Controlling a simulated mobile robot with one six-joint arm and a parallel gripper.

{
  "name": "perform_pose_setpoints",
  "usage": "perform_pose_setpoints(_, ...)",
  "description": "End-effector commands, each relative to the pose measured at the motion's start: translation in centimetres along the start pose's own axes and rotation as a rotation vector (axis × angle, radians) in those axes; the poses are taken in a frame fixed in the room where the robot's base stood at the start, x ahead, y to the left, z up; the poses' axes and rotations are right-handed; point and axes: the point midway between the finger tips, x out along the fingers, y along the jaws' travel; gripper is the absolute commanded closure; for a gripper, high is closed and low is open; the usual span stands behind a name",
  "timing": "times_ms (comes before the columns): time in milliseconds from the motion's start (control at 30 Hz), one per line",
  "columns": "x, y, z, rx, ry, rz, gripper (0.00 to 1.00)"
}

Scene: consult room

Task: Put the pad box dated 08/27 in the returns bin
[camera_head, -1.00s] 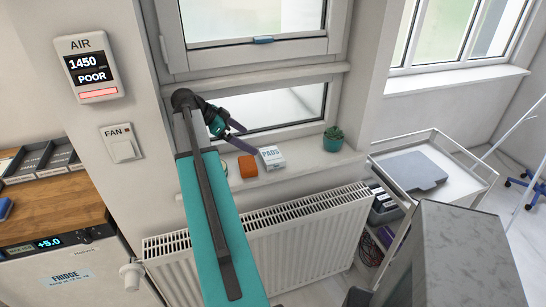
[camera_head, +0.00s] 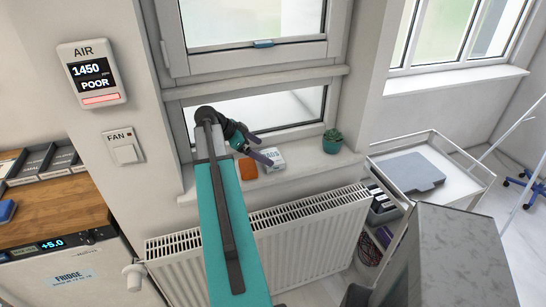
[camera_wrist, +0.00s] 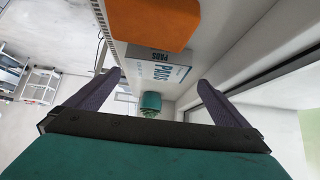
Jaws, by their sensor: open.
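A white pad box (camera_head: 273,158) marked PADS stands on the windowsill, right of an orange block. It also shows in the wrist view (camera_wrist: 158,72), beyond my fingers and between their lines; its date is not readable. My gripper (camera_head: 263,151) is open and empty at the sill, just left of the box, with one finger overlapping the box in the head view. I cannot tell whether they touch. No container is clearly labelled as the returns bin.
The orange block (camera_head: 247,168) sits close beside the box. A potted cactus (camera_head: 332,141) stands farther right on the sill. The window is behind and a radiator (camera_head: 310,225) below. A trolley (camera_head: 455,170) at right carries a grey case; dark bins (camera_head: 383,206) sit lower down.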

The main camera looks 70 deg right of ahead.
Motion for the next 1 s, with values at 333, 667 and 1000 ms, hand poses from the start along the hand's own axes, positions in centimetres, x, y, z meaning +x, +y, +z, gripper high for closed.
perform_pose_setpoints(333,0.8,0.0,0.0,0.001,0.0,0.0,0.0)
perform_pose_setpoints(667,1.4,0.2,-0.2,0.001,0.0,0.002,0.0)
perform_pose_setpoints(1000,4.3,0.5,-0.3,0.002,0.0,0.003,0.0)
